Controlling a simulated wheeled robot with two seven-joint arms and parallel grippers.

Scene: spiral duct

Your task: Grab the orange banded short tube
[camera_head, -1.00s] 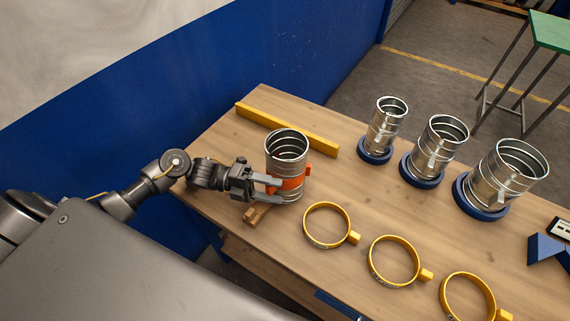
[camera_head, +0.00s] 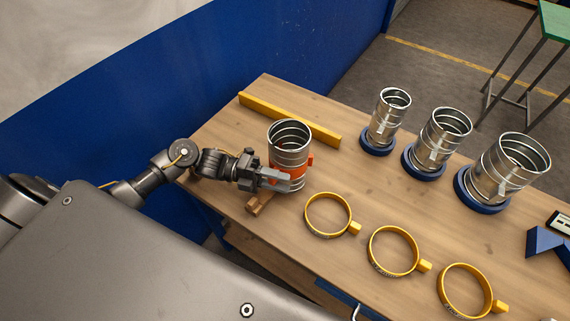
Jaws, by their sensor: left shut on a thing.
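The short metal tube with an orange band (camera_head: 290,147) stands upright at the left part of the wooden table. Its orange band wraps the lower half, with a small orange tab on the right side. My left gripper (camera_head: 284,180) comes in from the left and is shut on the tube at the band. The fingers hide part of the band and the lower tube. The tube's base is by a small wooden block (camera_head: 258,203); whether it touches the table I cannot tell. My right gripper is not in view.
A yellow bar (camera_head: 290,119) lies behind the tube. Several metal ducts (camera_head: 441,136) stand in blue ring bases (camera_head: 423,167) to the right. Yellow clamp rings (camera_head: 330,214) lie along the front. A blue block (camera_head: 545,243) is at the far right. Bare wood lies between rings and ducts.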

